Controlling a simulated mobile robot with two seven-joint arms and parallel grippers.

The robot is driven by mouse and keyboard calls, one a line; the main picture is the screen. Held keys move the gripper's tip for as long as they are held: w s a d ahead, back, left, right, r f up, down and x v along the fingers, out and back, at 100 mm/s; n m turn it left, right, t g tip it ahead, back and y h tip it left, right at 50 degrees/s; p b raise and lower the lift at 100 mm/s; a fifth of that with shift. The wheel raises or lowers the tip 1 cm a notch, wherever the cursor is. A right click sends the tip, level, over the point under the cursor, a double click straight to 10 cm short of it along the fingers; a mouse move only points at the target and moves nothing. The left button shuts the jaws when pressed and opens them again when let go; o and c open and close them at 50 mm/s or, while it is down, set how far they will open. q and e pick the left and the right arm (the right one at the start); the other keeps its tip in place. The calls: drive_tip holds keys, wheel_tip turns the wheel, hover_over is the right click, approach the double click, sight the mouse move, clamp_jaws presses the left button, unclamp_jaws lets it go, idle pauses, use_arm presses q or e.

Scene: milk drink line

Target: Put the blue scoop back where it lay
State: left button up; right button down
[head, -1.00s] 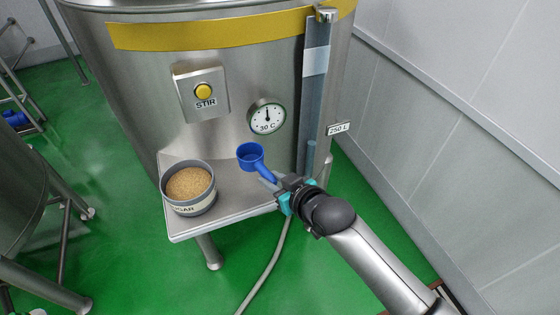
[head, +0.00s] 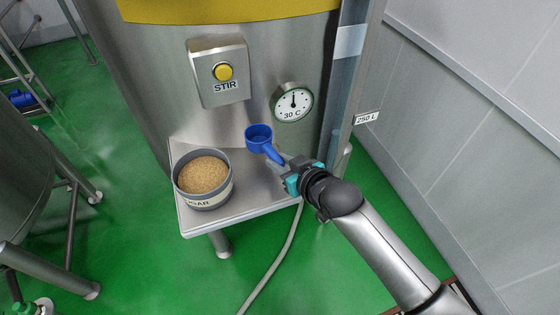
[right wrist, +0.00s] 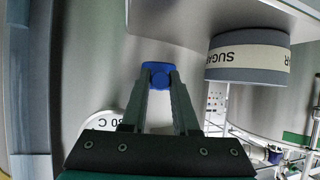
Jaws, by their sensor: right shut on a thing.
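The blue scoop (head: 259,138) has a round cup and a handle pointing down and right in the head view. My right gripper (head: 284,165) is shut on the handle. The scoop is over the back part of the steel shelf (head: 240,216), close to the tank wall; its exact height above the shelf is hard to tell. In the right wrist view the blue scoop (right wrist: 158,76) shows between the fingertips of my right gripper (right wrist: 160,82), its cup mostly hidden.
A grey sugar tub (head: 204,202), full of brown grains, stands on the shelf left of the scoop. The tank wall behind carries a yellow STIR button (head: 222,72) and a dial gauge (head: 293,102). The shelf right of the tub looks clear. A hose (head: 283,255) hangs below.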

sight(280, 185)
wheel_tip(280, 185, down, 2)
drive_tip(key=shift+b, duration=0.8)
drive_tip(key=shift+f+b, duration=0.8)
drive_tip(key=shift+f, duration=0.85)
unclamp_jaws()
drive_tip(key=shift+r, duration=0.1)
